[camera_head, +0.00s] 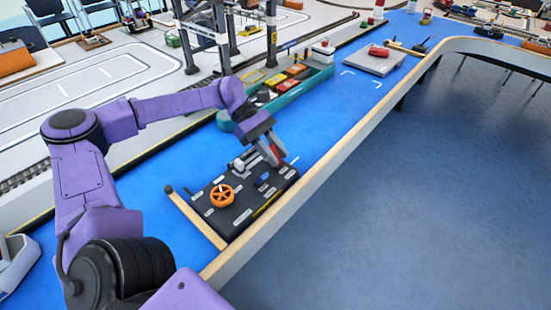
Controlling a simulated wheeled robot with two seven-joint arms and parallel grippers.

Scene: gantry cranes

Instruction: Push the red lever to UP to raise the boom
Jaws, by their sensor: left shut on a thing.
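The black control panel (236,221) lies on the blue table, with an orange handwheel (221,195) on its left part and small labels and levers around it. The red lever (275,153) shows at the panel's far right end, between the fingers of my left gripper (272,158). The gripper comes down from above and is shut on the lever. The fingers hide most of the lever's lower part, and the panel's labels are too small to read. My right gripper is not in view.
A teal ship (277,107) with colored containers lies behind the panel, under a grey gantry crane (221,50). A grey platform (374,63) with a red car (379,52) stands farther right. A wooden rail (196,219) borders the panel's left side. Blue table surface between panel and platform is clear.

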